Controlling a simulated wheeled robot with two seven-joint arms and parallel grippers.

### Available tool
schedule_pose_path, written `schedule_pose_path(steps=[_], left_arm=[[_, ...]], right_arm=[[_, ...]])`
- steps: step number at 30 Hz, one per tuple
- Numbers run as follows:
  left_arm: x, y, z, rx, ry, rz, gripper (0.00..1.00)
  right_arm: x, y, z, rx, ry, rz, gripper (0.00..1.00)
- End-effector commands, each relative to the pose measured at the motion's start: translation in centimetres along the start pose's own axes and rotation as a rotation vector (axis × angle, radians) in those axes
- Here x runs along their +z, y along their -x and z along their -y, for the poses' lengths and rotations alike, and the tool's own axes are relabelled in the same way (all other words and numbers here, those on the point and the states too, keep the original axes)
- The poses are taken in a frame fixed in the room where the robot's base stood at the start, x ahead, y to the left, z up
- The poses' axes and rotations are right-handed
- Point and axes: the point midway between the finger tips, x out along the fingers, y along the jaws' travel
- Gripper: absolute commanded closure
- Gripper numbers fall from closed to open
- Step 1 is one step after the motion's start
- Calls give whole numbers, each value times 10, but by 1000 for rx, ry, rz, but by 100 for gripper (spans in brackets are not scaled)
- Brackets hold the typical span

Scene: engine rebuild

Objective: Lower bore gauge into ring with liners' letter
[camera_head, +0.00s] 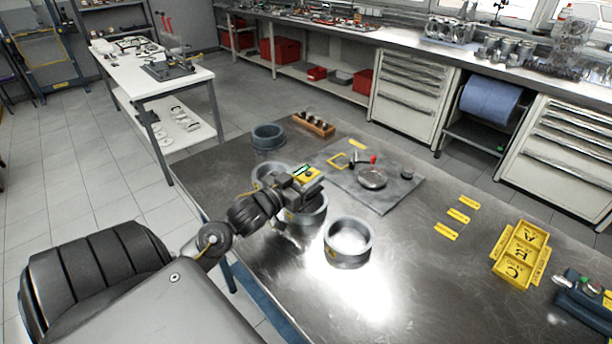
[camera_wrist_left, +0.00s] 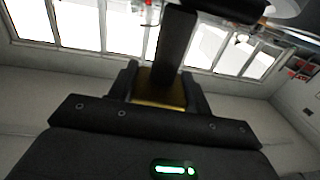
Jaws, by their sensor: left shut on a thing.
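My left gripper (camera_head: 308,180) is above the third ring from the back (camera_head: 312,217) and is shut on a yellow-and-black thing, apparently the bore gauge (camera_head: 313,174). In the left wrist view a dark upright part with a brownish-yellow patch (camera_wrist_left: 158,92) shows between the jaws. The gauge's lower end is hidden, so I cannot tell whether it is inside the ring. The nearest ring (camera_head: 348,257) stands open with a small yellow mark on its side. Two more rings, one (camera_head: 268,139) at the back and one (camera_head: 262,173) partly behind my arm, stand beyond. My right gripper is out of view.
A grey mat (camera_head: 398,192) with a round metal part and a red-tipped tool lies beyond the rings. A wooden rack (camera_head: 315,126) stands behind. Several yellow tags (camera_head: 458,215) and a lettered yellow tray (camera_head: 503,241) are at right.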

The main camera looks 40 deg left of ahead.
Motion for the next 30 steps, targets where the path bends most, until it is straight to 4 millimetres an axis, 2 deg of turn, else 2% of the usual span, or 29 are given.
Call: schedule_pose_path(steps=[7, 8, 13, 23, 26, 30], left_arm=[[2, 0, 0, 0, 0, -3, 100], [2, 0, 0, 0, 0, -3, 47], [2, 0, 0, 0, 0, -2, 26], [5, 4, 0, 0, 0, 3, 26], [6, 15, 0, 0, 0, 4, 26], [7, 42, 0, 0, -1, 4, 26]], right_arm=[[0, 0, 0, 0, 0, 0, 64], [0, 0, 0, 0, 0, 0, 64], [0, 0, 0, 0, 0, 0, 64], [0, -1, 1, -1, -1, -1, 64], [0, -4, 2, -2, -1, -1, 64], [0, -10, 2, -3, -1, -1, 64]])
